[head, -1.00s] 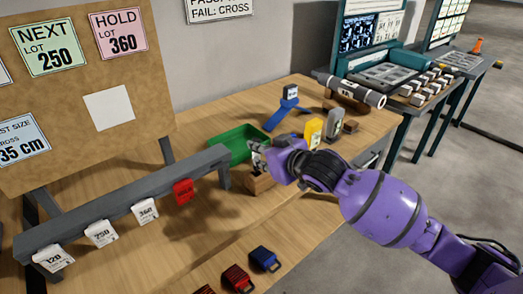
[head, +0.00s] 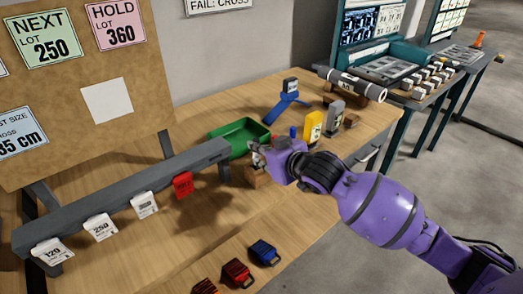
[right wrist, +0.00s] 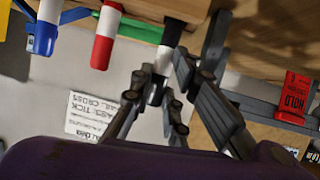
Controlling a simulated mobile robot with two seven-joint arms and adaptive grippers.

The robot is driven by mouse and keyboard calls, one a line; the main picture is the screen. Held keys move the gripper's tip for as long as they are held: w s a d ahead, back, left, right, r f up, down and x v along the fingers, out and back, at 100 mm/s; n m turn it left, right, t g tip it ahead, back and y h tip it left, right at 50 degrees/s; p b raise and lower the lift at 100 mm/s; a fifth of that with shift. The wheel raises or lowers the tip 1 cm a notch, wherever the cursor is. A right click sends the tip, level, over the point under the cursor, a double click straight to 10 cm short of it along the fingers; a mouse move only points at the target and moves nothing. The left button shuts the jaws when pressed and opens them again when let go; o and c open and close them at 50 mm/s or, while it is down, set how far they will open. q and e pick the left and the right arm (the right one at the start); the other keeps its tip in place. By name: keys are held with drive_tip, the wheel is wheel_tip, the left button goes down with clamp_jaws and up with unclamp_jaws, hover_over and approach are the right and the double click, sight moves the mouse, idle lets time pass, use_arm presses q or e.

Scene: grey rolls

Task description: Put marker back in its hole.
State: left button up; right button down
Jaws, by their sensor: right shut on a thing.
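My right gripper (head: 257,157) is over the wooden block (head: 257,179) on the bench. In the right wrist view the fingers (right wrist: 157,88) are shut on a black-and-white marker (right wrist: 161,60). Its black part reaches the block's edge at the top of that view. I cannot tell whether it is inside a hole. A red-capped marker (right wrist: 103,47) and a blue-capped marker (right wrist: 43,32) stick out of the block beside it. A blue tip (head: 293,131) shows behind my gripper in the head view. The holes are hidden. My left gripper is not in view.
A green tray (head: 238,136) lies just behind the block. A grey rail (head: 120,200) with white tags and a red tag (head: 183,185) runs to the left. A yellow item (head: 314,127), a grey item (head: 335,117) and a blue stand (head: 288,103) stand behind my gripper.

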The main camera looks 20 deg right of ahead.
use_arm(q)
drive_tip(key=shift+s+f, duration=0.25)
use_arm(e)
drive_tip(key=shift+f, duration=0.6)
drive_tip(key=shift+f, duration=0.2)
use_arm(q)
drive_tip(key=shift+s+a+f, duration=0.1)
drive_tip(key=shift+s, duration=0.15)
use_arm(e)
drive_tip(key=shift+f, duration=0.1)
drive_tip(key=shift+f, duration=0.2)
drive_tip(key=c, duration=1.6)
unclamp_jaws()
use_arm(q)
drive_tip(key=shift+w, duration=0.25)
use_arm(e)
drive_tip(key=shift+s, duration=0.1)
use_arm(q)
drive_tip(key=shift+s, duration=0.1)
use_arm(e)
drive_tip(key=v, duration=1.2)
